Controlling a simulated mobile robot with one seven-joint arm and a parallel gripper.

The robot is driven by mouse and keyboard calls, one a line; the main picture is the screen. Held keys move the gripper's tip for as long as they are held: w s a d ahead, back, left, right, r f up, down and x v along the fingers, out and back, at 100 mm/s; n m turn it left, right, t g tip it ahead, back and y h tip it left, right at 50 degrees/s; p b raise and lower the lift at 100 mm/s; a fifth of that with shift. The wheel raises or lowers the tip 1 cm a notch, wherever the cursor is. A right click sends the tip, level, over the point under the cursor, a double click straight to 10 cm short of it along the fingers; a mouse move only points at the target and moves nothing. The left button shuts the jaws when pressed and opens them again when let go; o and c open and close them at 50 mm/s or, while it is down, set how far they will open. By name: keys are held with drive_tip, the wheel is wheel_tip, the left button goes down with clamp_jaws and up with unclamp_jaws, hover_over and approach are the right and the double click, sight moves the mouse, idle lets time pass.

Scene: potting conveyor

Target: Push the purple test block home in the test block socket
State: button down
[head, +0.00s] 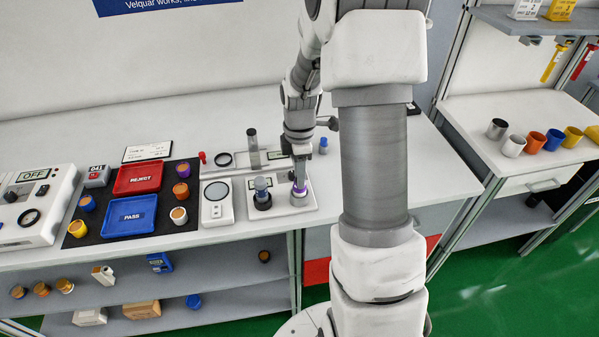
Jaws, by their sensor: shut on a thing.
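The purple test block (299,193) is small and low in the head view, directly under my gripper (299,184). My gripper points down and is shut on the block. The block is at the right part of a white fixture plate (283,214) on the bench. The test block socket is hidden under the block and the gripper, so I cannot tell how deep the block sits.
A grey cylinder in a dark ring (262,202) stands just left of the gripper. A tall grey post (253,148) and a blue-topped item (323,145) stand behind. Red REJECT (138,178) and blue PASS (131,215) trays lie left.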

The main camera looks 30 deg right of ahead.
drive_tip(key=shift+f+b, duration=0.4)
drive_tip(key=shift+f, duration=0.3)
drive_tip(key=c, duration=0.5)
unclamp_jaws()
drive_tip(key=shift+r, duration=0.1)
wheel_tip(320, 180, up, 17)
drive_tip(key=p, duration=0.1)
drive_tip(key=shift+r+p, duration=0.2)
drive_tip(key=shift+p, duration=0.1)
